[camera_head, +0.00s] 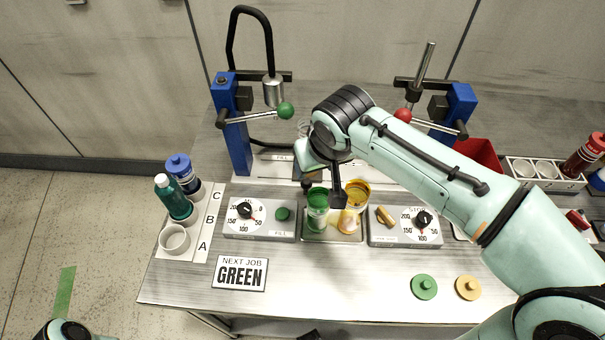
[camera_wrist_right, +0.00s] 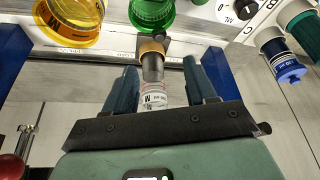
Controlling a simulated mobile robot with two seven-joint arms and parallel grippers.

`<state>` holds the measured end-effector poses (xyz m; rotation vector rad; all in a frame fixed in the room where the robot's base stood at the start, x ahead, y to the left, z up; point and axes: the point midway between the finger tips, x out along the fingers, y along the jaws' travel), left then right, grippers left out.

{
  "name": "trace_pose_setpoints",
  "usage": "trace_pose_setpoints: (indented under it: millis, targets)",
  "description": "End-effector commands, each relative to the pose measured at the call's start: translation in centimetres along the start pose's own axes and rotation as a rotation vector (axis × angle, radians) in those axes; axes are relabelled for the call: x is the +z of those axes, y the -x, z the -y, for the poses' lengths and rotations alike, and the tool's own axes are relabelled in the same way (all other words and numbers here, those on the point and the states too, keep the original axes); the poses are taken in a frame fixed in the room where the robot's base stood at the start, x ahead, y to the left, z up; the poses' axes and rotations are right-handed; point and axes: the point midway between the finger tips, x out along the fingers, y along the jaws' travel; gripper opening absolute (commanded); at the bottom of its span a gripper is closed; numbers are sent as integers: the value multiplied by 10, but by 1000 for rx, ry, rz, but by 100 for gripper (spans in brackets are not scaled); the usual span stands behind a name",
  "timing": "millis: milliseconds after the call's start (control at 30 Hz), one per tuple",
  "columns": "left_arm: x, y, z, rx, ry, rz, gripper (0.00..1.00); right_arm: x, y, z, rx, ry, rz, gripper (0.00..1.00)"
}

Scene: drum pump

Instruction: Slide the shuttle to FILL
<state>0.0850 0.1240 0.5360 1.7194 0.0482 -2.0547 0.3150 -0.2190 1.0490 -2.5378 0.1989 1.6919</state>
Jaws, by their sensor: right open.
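The shuttle is hard to make out. A dark round peg with a brown collar (camera_wrist_right: 152,58), possibly its handle, shows in the right wrist view beside the green cup. In the head view my right arm hides much of the area behind the cups. My left gripper does not show.
The FILL box (camera_head: 259,221) has a dial and green button; another dial box (camera_head: 404,228) is right of the cups. Blue pump stands (camera_head: 232,125) rise behind. A white rack (camera_head: 190,232) with bottles is left. Green and yellow lids (camera_head: 424,287) lie in front.

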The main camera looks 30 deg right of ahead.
Motion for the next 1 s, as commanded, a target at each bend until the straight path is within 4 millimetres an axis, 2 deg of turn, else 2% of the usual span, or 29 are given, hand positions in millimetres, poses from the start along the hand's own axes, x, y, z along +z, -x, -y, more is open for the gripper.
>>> trace_pose_setpoints:
  millis: [167, 400, 600, 800, 1000]
  targets:
    - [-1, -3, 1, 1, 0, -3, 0, 2, -25, 0, 1, 2, 7, 56]
    - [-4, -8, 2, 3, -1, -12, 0, 2, -77, -1, 0, 1, 9, 56]
    - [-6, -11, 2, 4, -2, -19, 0, 1, -112, 0, -2, -1, 6, 56]
    - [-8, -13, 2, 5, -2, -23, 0, 1, -129, 0, -1, -1, 4, 56]
    - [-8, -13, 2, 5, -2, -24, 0, 0, -132, 0, -2, -2, 3, 56]
